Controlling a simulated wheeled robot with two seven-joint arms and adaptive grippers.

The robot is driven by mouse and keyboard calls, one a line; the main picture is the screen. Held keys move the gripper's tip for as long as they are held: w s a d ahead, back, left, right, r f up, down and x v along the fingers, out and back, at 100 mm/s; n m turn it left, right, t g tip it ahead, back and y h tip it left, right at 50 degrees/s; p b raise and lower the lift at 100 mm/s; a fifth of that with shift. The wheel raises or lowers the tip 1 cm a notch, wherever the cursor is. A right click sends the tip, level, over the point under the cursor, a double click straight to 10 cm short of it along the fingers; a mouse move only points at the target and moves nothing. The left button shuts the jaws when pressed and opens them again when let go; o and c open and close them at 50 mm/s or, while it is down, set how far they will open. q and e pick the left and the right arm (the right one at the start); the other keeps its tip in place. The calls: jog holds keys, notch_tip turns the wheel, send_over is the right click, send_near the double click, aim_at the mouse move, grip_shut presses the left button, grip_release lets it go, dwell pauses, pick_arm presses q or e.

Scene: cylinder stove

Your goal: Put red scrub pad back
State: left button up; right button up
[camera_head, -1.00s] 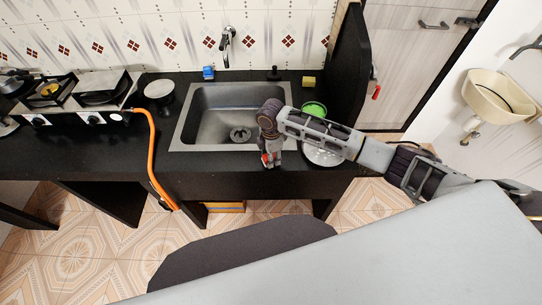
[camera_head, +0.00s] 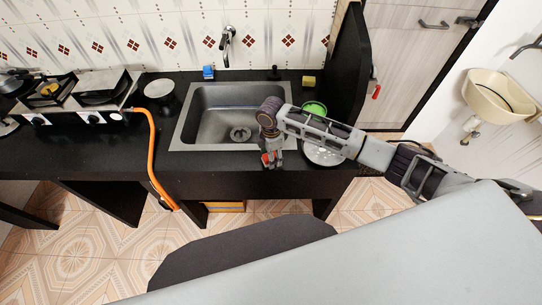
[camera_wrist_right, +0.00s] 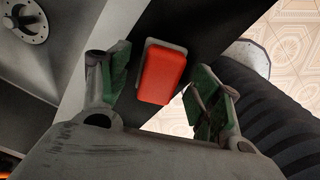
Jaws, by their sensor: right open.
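The red scrub pad (camera_wrist_right: 162,74) lies on the black counter by the sink's front edge, with a grey layer showing along its side. In the head view only a bit of red (camera_head: 265,158) shows beside my right gripper (camera_head: 271,160). In the right wrist view my right gripper (camera_wrist_right: 165,95) is open, with one green-padded finger on each side of the pad. The pad is between or just beyond the fingertips; I cannot tell whether they touch it. My left gripper is not in view.
The steel sink (camera_head: 205,122) is right behind the pad. A green bowl (camera_head: 315,108) and a metal dish (camera_head: 322,154) sit right of it, partly behind my arm. A blue item (camera_head: 208,72) and a yellow sponge (camera_head: 309,81) are at the back.

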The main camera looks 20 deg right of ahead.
notch_tip(320, 180, up, 11)
jog(key=shift+r, duration=0.2)
dwell(0.4)
dwell(0.6)
